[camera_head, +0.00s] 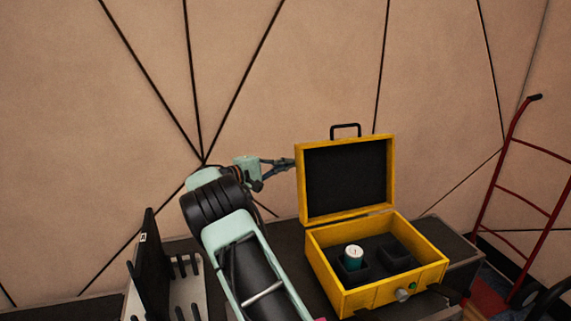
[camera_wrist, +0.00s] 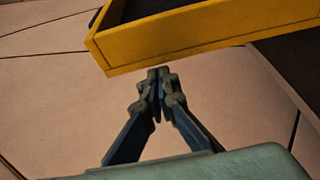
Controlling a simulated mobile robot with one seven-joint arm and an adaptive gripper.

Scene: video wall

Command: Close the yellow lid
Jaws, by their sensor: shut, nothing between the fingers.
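The yellow lid (camera_head: 346,216) of the yellow case (camera_head: 333,299) stands open and upright at the back of the case, with a black lining and a dark handle (camera_head: 345,130) on its top edge. My gripper (camera_head: 290,163) is shut and empty. In the head view it is at the left edge of the lid, near the upper part. In the wrist view my gripper (camera_wrist: 157,75) has its fingertips just below the yellow lid's edge (camera_wrist: 180,44); I cannot tell whether they touch.
A dark panel and rack (camera_head: 152,270) stand at the left of the dark table (camera_head: 447,237). A red hand truck (camera_head: 515,150) stands at the right. The tan wall (camera_head: 90,160) is close behind the lid.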

